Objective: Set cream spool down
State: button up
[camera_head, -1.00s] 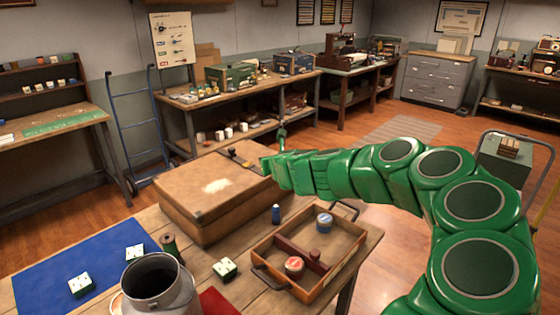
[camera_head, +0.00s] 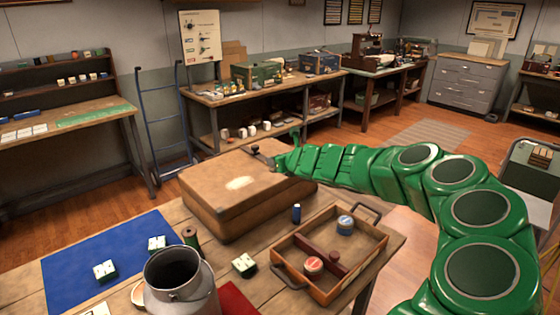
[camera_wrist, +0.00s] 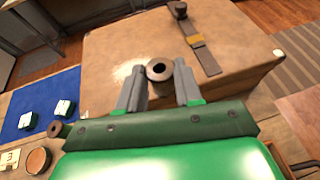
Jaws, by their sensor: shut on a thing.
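My gripper (camera_wrist: 160,84) is shut on a spool (camera_wrist: 158,69), seen end-on in the wrist view as a brown disc with a dark centre hole. Its thread colour hardly shows there. In the head view, my gripper (camera_head: 284,158) is at the back right of a large tan case (camera_head: 225,205), and the held spool is not clearly visible. In the wrist view, the case (camera_wrist: 115,55) lies beneath and beyond the fingers. I cannot tell whether the spool touches it.
A dark green spool (camera_head: 190,238) stands beside the blue mat (camera_head: 75,255), left of the case.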

jog(key=shift+s+a+r+n+g+y, duration=0.75)
jog(key=shift+a+r+n+g+y, duration=0.85)
jog(key=shift+a+n+g+y, duration=1.7)
jog(key=s+d+r+n+g+h, duration=0.1)
jog(key=s+d+r+n+g, duration=0.3)
jog(key=n+g, duration=0.5)
jog(key=shift+s+d+g, duration=0.25)
jog(key=shift+s+g, duration=0.05)
jog(key=shift+s, duration=0.5)
jog(key=shift+h, duration=0.3)
notch_tip(320, 180, down, 29)
jog(key=shift+f, duration=0.7)
